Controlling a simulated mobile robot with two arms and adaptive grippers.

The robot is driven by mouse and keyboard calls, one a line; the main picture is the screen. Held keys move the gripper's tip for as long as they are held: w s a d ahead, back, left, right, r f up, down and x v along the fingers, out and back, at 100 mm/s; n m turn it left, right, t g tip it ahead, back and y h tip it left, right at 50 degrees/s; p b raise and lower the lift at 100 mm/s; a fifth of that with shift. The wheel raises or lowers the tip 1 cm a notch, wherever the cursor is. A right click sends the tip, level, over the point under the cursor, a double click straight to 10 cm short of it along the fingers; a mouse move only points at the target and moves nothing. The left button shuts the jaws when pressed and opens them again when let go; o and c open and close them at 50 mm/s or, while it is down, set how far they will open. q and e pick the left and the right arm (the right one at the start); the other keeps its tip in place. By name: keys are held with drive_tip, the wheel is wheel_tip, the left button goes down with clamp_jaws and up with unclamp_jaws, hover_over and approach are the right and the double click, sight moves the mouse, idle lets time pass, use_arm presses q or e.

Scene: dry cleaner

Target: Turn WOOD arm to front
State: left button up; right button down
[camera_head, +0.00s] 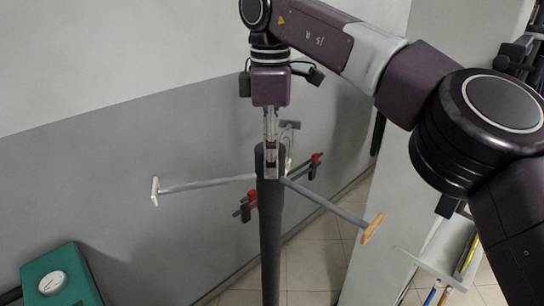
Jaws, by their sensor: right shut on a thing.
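A dark upright post (270,240) stands in the middle with arms spreading from its top. The WOOD arm (325,203) is a grey rod pointing right and toward the camera, with a light brown wooden end piece (371,228). Another metal arm (205,185) points left and ends in a white piece. A further metal fitting (290,126) shows behind the post top. My right gripper (271,172) points down at the post top and is shut there, where the arms meet. Exactly which part its fingers grip is hard to tell. My left gripper is not in view.
A bar with red and black fittings (316,160) is behind the post, near the grey wall. A green box with a dial (60,272) is at lower left. A pale wall or column and a shelf with several coloured items stand at right. Tiled floor shows around the post.

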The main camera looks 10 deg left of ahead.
drive_tip(key=shift+m, duration=0.4)
drive_tip(key=c, duration=1.1)
unclamp_jaws()
